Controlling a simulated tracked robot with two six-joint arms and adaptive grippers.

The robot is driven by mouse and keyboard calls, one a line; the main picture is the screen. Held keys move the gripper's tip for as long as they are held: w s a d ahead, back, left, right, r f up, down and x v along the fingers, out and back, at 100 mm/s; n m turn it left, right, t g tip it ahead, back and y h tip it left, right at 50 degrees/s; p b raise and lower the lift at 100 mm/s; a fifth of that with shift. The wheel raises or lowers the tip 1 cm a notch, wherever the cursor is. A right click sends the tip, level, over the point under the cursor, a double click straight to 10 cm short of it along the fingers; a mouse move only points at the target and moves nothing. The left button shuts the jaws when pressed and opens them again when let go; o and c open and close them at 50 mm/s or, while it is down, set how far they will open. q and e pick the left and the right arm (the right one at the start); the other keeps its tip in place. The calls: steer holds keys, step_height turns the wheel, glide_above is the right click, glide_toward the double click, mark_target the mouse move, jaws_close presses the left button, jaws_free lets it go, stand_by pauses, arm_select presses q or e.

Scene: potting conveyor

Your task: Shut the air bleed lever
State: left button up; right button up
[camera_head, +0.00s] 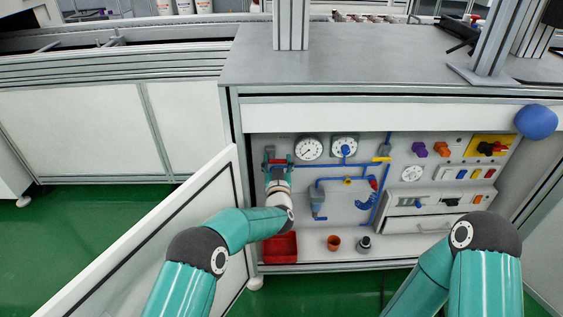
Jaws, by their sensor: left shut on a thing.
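The open cabinet's back panel carries blue air pipes and several small fittings. My left gripper (276,164) is at the upper left of this panel, below and left of the round gauges. It is shut at a red lever (285,161), which lies roughly level at the left end of the blue pipe. The fingers and wrist hide much of the lever and its valve. A yellow lever (382,159) sits farther right on the blue piping, clear of the gripper. No label shows which is the air bleed lever. My right arm is at the lower right; its gripper is out of view.
The cabinet door (150,238) stands open at the left, beside my left arm. A red bin (280,248), an orange cup (333,243) and a dark jar (364,244) stand on the cabinet floor. The grey worktop (370,60) overhangs the panel.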

arm_select(q)
steer(key=shift+a, duration=0.1)
steer(key=o, duration=1.2)
steer(key=shift+c, duration=0.2)
steer(key=shift+s, duration=0.15)
steer(key=s, duration=1.1)
steer(key=shift+s, duration=0.35)
steer(key=shift+f, duration=0.1)
